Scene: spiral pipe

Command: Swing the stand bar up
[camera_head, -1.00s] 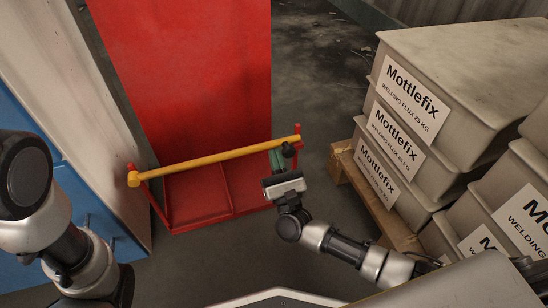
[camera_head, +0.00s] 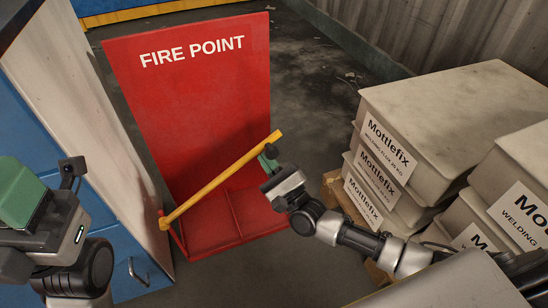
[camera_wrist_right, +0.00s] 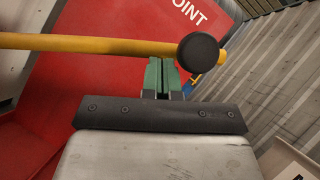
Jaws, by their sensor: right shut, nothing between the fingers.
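The yellow stand bar (camera_head: 222,181) crosses the front of the red FIRE POINT stand (camera_head: 195,105). Its left end sits at the pivot on the left post, and its right end is raised, so the bar slants up to the right. A black knob (camera_wrist_right: 198,52) is near its free end. My right gripper (camera_head: 267,162) is shut and empty, with its green fingers just under the bar beside the knob; they also show in the right wrist view (camera_wrist_right: 162,75). They appear to touch the bar. My left gripper (camera_head: 22,192) is at the left edge, partly cut off, its fingertips unclear.
Grey Mottlefix boxes (camera_head: 440,110) are stacked on a wooden pallet (camera_head: 332,186) to the right, close to my right arm. A blue cabinet (camera_head: 120,258) with a pale side panel stands at the left. Dark floor is open behind the stand.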

